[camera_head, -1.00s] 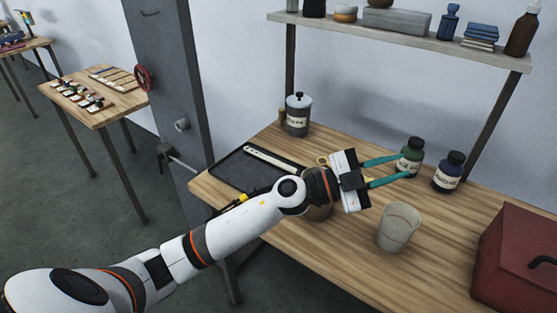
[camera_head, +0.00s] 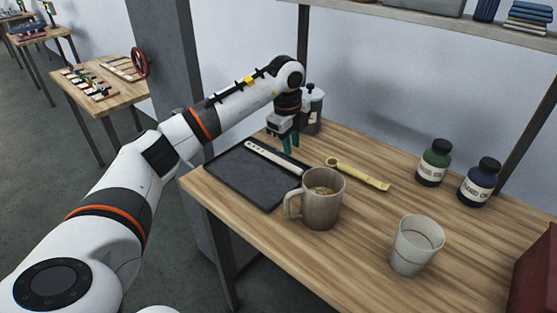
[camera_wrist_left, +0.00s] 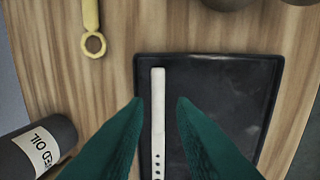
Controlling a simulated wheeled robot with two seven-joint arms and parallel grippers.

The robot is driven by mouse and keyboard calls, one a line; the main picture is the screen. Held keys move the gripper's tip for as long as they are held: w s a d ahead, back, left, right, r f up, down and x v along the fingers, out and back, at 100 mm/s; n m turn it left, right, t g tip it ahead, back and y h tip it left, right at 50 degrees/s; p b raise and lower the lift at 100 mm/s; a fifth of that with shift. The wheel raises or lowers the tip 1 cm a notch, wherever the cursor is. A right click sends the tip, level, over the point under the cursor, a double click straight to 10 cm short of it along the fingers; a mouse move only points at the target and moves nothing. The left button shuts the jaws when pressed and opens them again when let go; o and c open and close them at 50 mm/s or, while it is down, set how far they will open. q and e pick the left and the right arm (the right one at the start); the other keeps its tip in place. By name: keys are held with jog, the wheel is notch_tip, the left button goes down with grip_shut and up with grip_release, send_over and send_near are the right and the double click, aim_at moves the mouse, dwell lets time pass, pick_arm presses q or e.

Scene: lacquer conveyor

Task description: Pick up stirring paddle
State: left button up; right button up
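The stirring paddle, taken to be the flat pale strip with small holes near one end (camera_head: 275,158), lies on a dark tray (camera_head: 236,179) on the wooden table. It also shows in the left wrist view (camera_wrist_left: 158,105), running lengthwise between my fingers. My left gripper (camera_head: 289,145) is over the tray near the paddle's middle, pointing down. In the left wrist view its teal fingers (camera_wrist_left: 160,100) are apart, one on each side of the paddle, with nothing held. I cannot tell the exact height of the fingertips above it. My right gripper is not in view.
A grey canister (camera_head: 313,112) stands close behind my left gripper. A mug (camera_head: 321,202) stands beside the tray, and a yellow tool with a ring end (camera_head: 360,175) lies behind it. A cup (camera_head: 416,246) and two bottles (camera_head: 434,163) (camera_head: 479,183) stand further right.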

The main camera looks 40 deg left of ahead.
aim_at(293, 166)
pick_arm(q)
notch_tip(293, 166, down, 2)
jog(key=shift+w+f, duration=0.15)
jog(key=shift+f, duration=0.1)
jog(key=shift+w+f, duration=0.15)
jog(key=shift+f, duration=0.2)
jog(key=shift+w+f+p, duration=0.1)
jog(key=shift+f+p, duration=0.2)
jog(key=f, duration=0.2)
jog(key=f+p, duration=0.1)
jog(key=shift+w+a+f, duration=0.15)
jog(key=shift+w+f, duration=0.05)
jog(key=shift+w, duration=0.05)
jog(key=shift+w+f, duration=0.15)
jog(key=shift+f, duration=0.4)
grip_shut()
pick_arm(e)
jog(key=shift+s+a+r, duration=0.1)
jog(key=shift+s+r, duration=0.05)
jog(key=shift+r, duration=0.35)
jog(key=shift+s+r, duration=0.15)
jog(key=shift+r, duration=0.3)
